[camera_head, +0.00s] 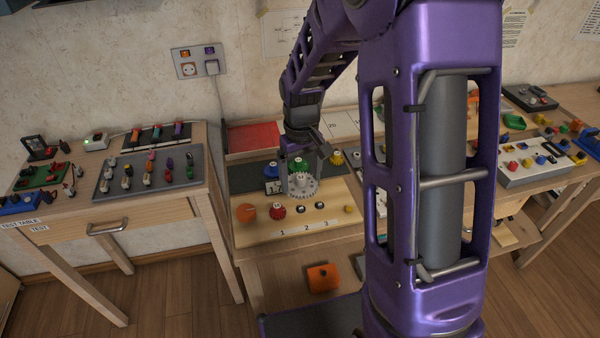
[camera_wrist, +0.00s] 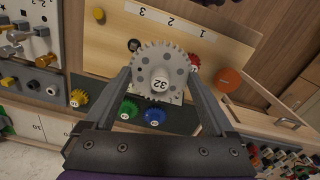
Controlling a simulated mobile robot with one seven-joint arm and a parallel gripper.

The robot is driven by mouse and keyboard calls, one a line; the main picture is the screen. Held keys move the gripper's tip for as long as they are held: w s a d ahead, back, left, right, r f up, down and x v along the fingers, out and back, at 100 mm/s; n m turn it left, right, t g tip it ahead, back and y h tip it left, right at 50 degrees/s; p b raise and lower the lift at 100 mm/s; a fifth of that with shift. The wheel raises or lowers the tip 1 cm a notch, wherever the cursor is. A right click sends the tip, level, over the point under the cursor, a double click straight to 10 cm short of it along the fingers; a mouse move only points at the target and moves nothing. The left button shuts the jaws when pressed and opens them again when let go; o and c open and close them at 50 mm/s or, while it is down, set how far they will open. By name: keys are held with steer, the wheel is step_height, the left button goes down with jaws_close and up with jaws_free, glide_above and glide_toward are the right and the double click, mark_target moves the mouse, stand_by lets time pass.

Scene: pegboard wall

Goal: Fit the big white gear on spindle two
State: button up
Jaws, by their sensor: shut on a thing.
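The big white gear (camera_head: 303,187), marked 32 on its hub in the wrist view (camera_wrist: 160,62), is between the fingers of my gripper (camera_wrist: 159,74). My gripper (camera_head: 302,172) is shut on it, one finger on each side. The gear is over the wooden board (camera_head: 335,220), behind the row numbered 1, 2, 3. In the head view, spindle two (camera_head: 300,208) is a bare dark peg just in front of the gear. In the wrist view the gear hides spindle two. Spindle three (camera_head: 320,205) is bare. A red gear (camera_head: 277,211) sits at position one.
An orange round piece (camera_head: 246,212) and a yellow knob (camera_head: 348,208) flank the row. Green (camera_wrist: 128,110), blue (camera_wrist: 155,117) and yellow (camera_wrist: 78,98) gears stand on the dark strip behind. An orange block (camera_head: 322,277) lies lower down.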

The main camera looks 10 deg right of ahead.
steer(key=b, duration=0.4)
glide_above(301, 208)
steer(key=shift+w+f, duration=0.15)
steer(key=shift+f, duration=1.2)
steer(key=shift+w+f, duration=0.1)
steer(key=shift+f, duration=1.2)
steer(key=shift+f, duration=1.15)
steer(key=shift+s+f, duration=0.2)
steer(key=shift+f, duration=0.3)
stand_by(0.6)
steer(key=o, duration=1)
steer(key=shift+r, duration=0.1)
steer(key=shift+w+r+p, duration=0.2)
steer(key=shift+r+p, duration=2.6)
steer(key=shift+r, duration=0.8)
